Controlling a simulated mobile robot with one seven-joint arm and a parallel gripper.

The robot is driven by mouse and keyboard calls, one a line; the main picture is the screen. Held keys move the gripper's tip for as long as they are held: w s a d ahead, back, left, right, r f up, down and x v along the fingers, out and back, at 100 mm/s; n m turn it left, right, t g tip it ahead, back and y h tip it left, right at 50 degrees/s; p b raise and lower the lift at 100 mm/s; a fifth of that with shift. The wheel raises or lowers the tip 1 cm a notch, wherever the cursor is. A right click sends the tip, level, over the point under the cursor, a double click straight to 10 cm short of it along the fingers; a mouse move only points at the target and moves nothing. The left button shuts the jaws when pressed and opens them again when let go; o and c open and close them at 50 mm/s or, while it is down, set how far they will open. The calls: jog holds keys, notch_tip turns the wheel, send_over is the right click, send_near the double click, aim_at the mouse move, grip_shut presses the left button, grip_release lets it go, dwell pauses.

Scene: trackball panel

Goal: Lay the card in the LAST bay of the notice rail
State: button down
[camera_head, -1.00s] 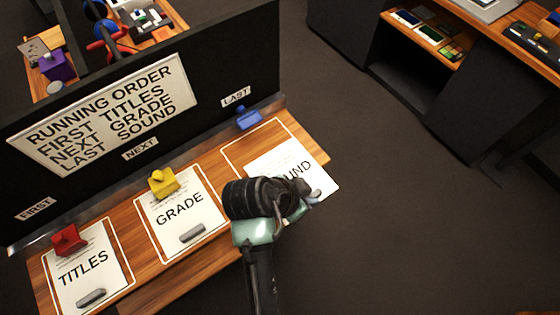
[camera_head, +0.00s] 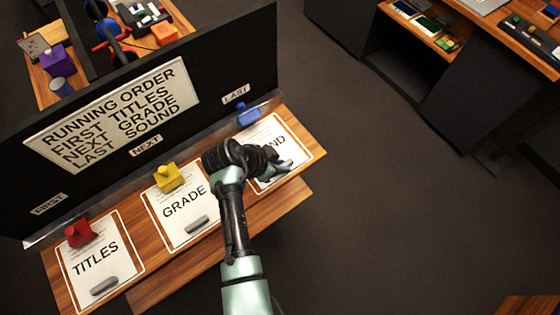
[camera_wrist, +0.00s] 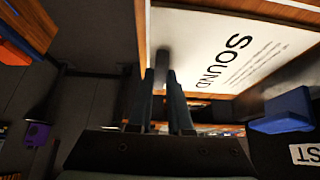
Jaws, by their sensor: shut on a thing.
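The SOUND card (camera_head: 275,130) is white and lies over the outlined LAST bay (camera_head: 318,157) at the right of the rail. Its far and right edges appear within the outline; my wrist hides its left part. It also shows large in the wrist view (camera_wrist: 270,50). My gripper (camera_head: 271,168) is at the card's near part. In the wrist view my fingers (camera_wrist: 162,80) are closed around the card's grey grip (camera_wrist: 161,58). Whether the card rests fully flat is hard to tell. The blue clip (camera_head: 248,113) stands at the bay's back edge, below the LAST label (camera_head: 236,95).
The GRADE card (camera_head: 176,222) with a yellow clip (camera_head: 168,177) fills the middle bay. The TITLES card (camera_head: 90,275) with a red clip (camera_head: 80,233) fills the left bay. A black board with the running-order sign (camera_head: 110,115) stands behind. Open floor lies to the right.

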jog(key=shift+f, duration=0.1)
jog(key=c, duration=0.8)
grip_release()
jog(key=shift+c, duration=0.2)
